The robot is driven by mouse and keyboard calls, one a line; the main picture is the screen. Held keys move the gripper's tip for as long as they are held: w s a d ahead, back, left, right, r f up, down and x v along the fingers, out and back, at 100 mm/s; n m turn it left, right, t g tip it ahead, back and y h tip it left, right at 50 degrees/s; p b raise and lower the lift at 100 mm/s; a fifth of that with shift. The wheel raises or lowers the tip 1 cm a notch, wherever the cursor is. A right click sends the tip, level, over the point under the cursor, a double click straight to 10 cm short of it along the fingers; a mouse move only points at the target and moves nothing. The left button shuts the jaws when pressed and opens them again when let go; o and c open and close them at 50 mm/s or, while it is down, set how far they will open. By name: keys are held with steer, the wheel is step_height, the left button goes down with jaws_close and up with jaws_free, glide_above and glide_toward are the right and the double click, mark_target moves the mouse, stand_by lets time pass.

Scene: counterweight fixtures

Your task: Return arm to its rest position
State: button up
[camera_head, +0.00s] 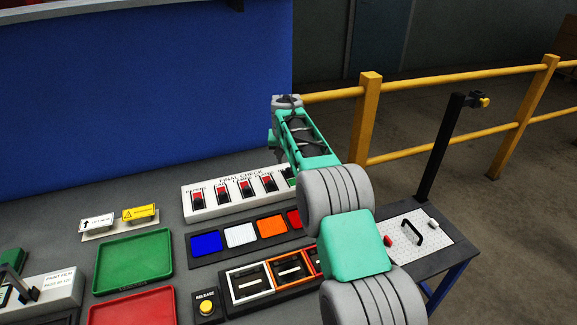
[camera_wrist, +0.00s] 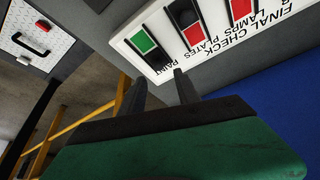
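My arm reaches from the lower right over the bench in the head view, its wrist (camera_head: 287,101) raised at the far side. The fingers there are hidden. In the wrist view my gripper (camera_wrist: 162,90) shows two dark fingers apart, with nothing seen between them. The white FINAL CHECK panel (camera_head: 232,207) lies below and left of the forearm; its right end is hidden. It also shows upside down beyond the fingers in the wrist view (camera_wrist: 215,55), where one rocker (camera_wrist: 143,41) shows green and the others show red.
Coloured pads (camera_head: 240,234), slotted frames (camera_head: 262,297), a green tray (camera_head: 133,261), a red tray (camera_head: 135,308) and a yellow release button (camera_head: 207,307) fill the bench. A perforated plate (camera_head: 420,250) with a black handle lies right of my arm. A yellow rail (camera_head: 430,151) and dark post (camera_head: 440,150) stand beyond.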

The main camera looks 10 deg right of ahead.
steer(key=v, duration=0.3)
steer(key=shift+r, duration=0.1)
steer(key=s+a+r+n, duration=0.1)
steer(key=s+r, duration=0.3)
steer(key=s, duration=0.4)
steer(key=s+a+r+n, duration=0.1)
steer(key=s+r, duration=0.2)
steer(key=s, duration=0.6)
steer(key=s+a+f, duration=0.1)
steer(key=s+f, duration=0.2)
steer(key=s, duration=0.8)
steer(key=s+a+f+n+y, duration=0.1)
steer(key=s+f, duration=0.3)
steer(key=s, duration=0.8)
steer(key=shift+f+g, duration=0.2)
steer(key=shift+g, duration=0.2)
steer(key=shift+s+a, duration=0.1)
steer(key=shift+s, duration=0.05)
